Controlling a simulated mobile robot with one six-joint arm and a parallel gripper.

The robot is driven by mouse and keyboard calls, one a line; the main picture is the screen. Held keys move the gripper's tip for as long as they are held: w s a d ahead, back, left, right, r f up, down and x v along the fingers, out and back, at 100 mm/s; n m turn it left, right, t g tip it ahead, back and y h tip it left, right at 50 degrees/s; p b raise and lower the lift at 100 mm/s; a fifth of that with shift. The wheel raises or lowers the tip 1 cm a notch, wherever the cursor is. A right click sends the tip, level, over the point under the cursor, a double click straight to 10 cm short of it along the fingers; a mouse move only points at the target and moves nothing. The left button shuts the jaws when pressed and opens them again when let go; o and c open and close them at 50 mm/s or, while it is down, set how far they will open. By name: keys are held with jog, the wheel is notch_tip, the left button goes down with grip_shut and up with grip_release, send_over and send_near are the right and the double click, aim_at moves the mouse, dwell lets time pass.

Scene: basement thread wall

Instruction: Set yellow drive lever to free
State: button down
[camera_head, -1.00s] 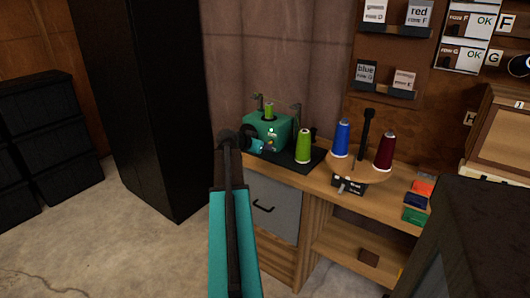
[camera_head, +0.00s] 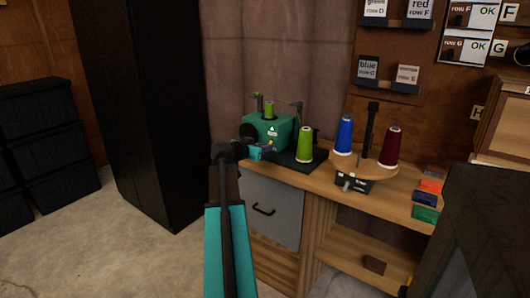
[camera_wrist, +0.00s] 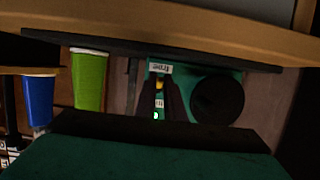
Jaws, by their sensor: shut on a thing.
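The teal winding machine (camera_head: 284,131) stands on a black mat at the bench's left end, with a green thread cone on top. The small yellow lever (camera_wrist: 159,84) shows in the wrist view on the machine's front, between my dark fingers. A white label reading "free" upside down (camera_wrist: 160,68) is just above it in that view; a second small label and a green light lie below it. My gripper (camera_wrist: 159,98) is shut on the yellow lever. In the head view my gripper (camera_head: 269,151) is at the machine's front, and the lever is mostly hidden.
A green thread cone (camera_head: 304,146) stands close right of my gripper. A round wooden stand (camera_head: 364,168) holds blue and maroon cones. Small coloured boxes (camera_head: 428,197) lie at the bench's right. A tall black cabinet (camera_head: 135,110) stands left; the floor before it is clear.

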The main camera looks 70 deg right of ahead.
jog(key=shift+f, duration=0.1)
dwell(0.3)
jog(key=c, duration=1.8)
grip_release()
jog(key=shift+c, duration=0.2)
jog(key=shift+a, duration=0.15)
jog(key=v, duration=1.3)
jog(key=shift+a+r+p, duration=0.2)
jog(key=shift+a+p, duration=0.1)
jog(key=shift+p, duration=0.15)
jog(key=shift+w, duration=0.1)
